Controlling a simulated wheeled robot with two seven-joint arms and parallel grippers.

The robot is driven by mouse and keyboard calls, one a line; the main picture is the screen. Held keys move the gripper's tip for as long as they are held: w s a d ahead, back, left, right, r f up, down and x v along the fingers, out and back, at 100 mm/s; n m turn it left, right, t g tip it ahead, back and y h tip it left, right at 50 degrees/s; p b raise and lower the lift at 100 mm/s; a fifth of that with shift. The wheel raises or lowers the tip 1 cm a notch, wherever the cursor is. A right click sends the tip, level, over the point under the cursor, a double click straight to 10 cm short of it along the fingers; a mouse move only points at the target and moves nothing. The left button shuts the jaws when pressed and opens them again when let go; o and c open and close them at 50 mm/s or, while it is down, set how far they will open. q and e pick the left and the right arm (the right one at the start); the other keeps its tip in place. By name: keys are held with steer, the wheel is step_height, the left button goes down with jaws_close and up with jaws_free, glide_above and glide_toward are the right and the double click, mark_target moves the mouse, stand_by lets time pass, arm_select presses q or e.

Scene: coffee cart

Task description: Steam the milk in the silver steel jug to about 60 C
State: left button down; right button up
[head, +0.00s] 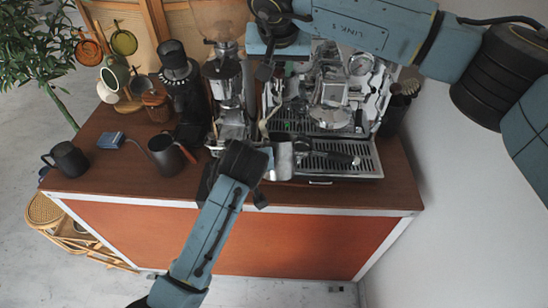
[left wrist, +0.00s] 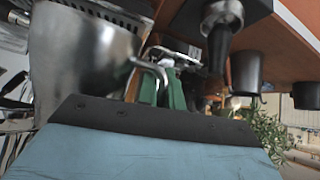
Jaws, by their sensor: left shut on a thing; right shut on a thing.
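The silver steel jug (head: 283,160) is at the left front of the espresso machine (head: 350,150), near the drip tray. My left gripper (head: 262,160) is shut on it, on its left side. In the left wrist view the jug (left wrist: 80,55) fills the upper left, with its bent metal handle (left wrist: 152,72) beside it. A thin steam wand (head: 267,122) comes down toward the jug's mouth; I cannot tell how deep its tip is. My right gripper (head: 268,70) is shut at the machine's upper left, where the steam knob sits; the knob is mostly hidden. The milk is not visible.
A grinder (head: 228,85) stands left of the machine. The counter's front edge is close to the jug.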

mark_target(279, 77)
steer(key=shift+s+f, duration=0.25)
steer(key=shift+f, duration=0.65)
steer(key=shift+s+f, duration=0.25)
steer(key=shift+f, duration=0.65)
steer(key=o, duration=0.8)
steer(key=shift+d+r, duration=0.1)
arm_select(q)
steer(key=shift+w+d+r, duration=0.15)
steer(key=shift+d+r, duration=0.05)
steer(key=shift+r, duration=0.2)
arm_select(e)
steer(key=shift+r, duration=0.1)
steer(key=shift+w+r, duration=0.1)
steer(key=shift+r, duration=3.95)
arm_select(q)
steer(key=shift+f, duration=0.1)
steer(key=shift+s+f, duration=0.7)
steer(key=shift+s, duration=0.1)
steer(key=s+f, duration=0.6)
steer(key=shift+s, duration=0.25)
